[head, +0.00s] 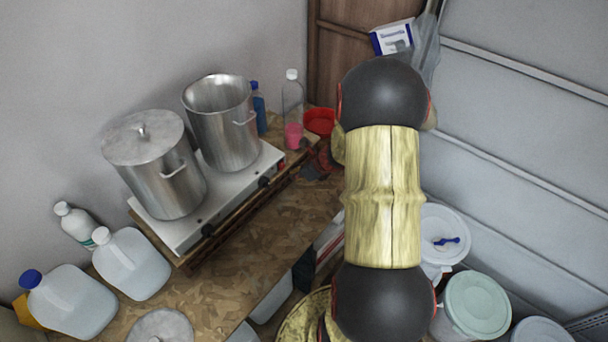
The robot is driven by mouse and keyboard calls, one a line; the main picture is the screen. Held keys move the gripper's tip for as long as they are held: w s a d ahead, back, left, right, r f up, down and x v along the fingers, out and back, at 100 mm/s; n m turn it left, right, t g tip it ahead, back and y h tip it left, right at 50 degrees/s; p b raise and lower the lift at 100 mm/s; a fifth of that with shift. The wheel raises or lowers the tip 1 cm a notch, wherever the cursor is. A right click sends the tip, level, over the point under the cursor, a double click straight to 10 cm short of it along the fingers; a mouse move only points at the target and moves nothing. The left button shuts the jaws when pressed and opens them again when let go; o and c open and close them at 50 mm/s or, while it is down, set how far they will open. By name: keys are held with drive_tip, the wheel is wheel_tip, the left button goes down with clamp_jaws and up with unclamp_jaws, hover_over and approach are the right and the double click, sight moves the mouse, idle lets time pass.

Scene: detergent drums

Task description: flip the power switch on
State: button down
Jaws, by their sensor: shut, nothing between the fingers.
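A white hotplate unit (190,226) stands on the wooden worktop in the head view, with two dark knobs on its front edge, one near the middle (264,182) and one further left (208,230). I cannot make out which part is the power switch. My arm crosses the right half of the picture, with two black joints and a yellow link. I cannot make out my gripper or its fingers; small dark and red shapes show left of the arm, near the hotplate's right end, but I cannot tell what they are.
A lidded steel pot (165,180) and an open one (225,135) stand on the hotplate. Bottles (292,105), a red bowl (320,121) and white jugs (130,262) stand around it. Lidded buckets (476,300) are at lower right. The worktop's front (245,245) is bare.

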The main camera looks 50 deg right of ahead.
sight(282, 166)
drive_tip(key=w, duration=0.2)
drive_tip(key=shift+w+a, duration=0.1)
drive_tip(key=shift+w, duration=0.2)
drive_tip(key=shift+w+f+b, duration=0.25)
drive_tip(key=shift+w+b, duration=0.05)
drive_tip(key=shift+b, duration=0.05)
idle(0.3)
drive_tip(key=shift+r+p, duration=0.65)
drive_tip(key=shift+r, duration=0.2)
drive_tip(key=shift+s, duration=0.1)
